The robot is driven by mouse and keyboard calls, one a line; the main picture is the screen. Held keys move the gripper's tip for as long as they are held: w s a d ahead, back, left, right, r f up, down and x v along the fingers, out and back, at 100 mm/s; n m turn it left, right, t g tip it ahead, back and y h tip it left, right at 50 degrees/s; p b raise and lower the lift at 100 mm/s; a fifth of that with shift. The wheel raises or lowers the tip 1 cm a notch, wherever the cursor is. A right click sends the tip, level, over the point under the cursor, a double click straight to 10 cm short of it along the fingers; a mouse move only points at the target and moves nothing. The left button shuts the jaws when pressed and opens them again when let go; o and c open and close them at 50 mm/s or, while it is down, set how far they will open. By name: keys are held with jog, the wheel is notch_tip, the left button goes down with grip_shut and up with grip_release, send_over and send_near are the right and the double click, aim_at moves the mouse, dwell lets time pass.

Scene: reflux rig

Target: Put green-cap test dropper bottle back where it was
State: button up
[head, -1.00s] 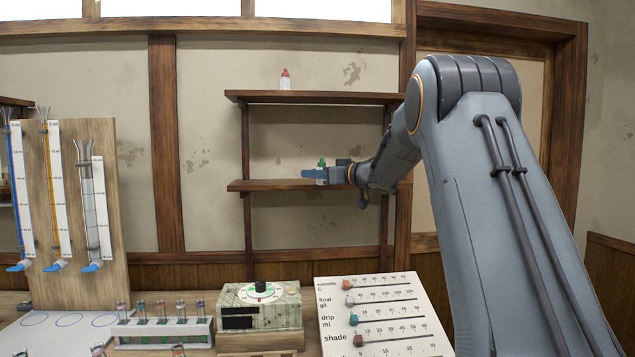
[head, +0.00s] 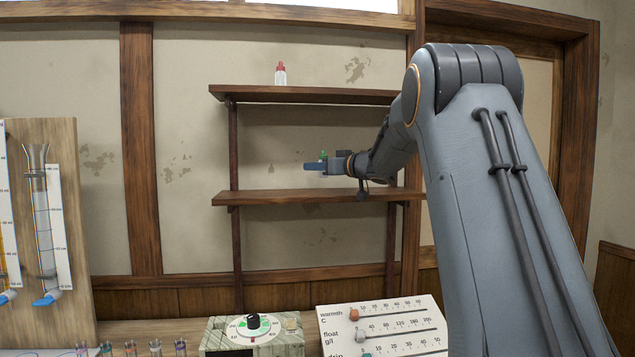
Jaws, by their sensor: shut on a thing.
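My gripper (head: 316,166) is in front of the shelf unit, between its two boards, and is shut on the green-cap dropper bottle. Only the green cap (head: 323,154) of the bottle shows above the jaws; its body is hidden by the gripper. The gripper appears a little above the lower shelf board (head: 290,197) in the picture. I cannot tell whether the bottle is over that board or in front of it. A red-cap bottle (head: 280,75) stands on the upper shelf board (head: 300,94).
The lower board looks empty to the left of my gripper. Below are a device with a dial (head: 254,332), a slider panel (head: 383,326) and several test tubes at the bottom left. A wooden board with glass columns (head: 45,215) stands at the left.

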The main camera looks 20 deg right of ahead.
aim_at(318, 191)
jog(key=shift+f, duration=2.1)
jog(key=shift+f, duration=0.1)
jog(key=o, duration=0.7)
jog(key=shift+o, duration=0.2)
jog(key=shift+s+d, duration=0.1)
jog(key=shift+s, duration=0.1)
jog(key=b+v, duration=0.2)
jog(key=v, duration=0.9)
jog(key=shift+s+d, duration=0.1)
jog(key=shift+s, duration=0.2)
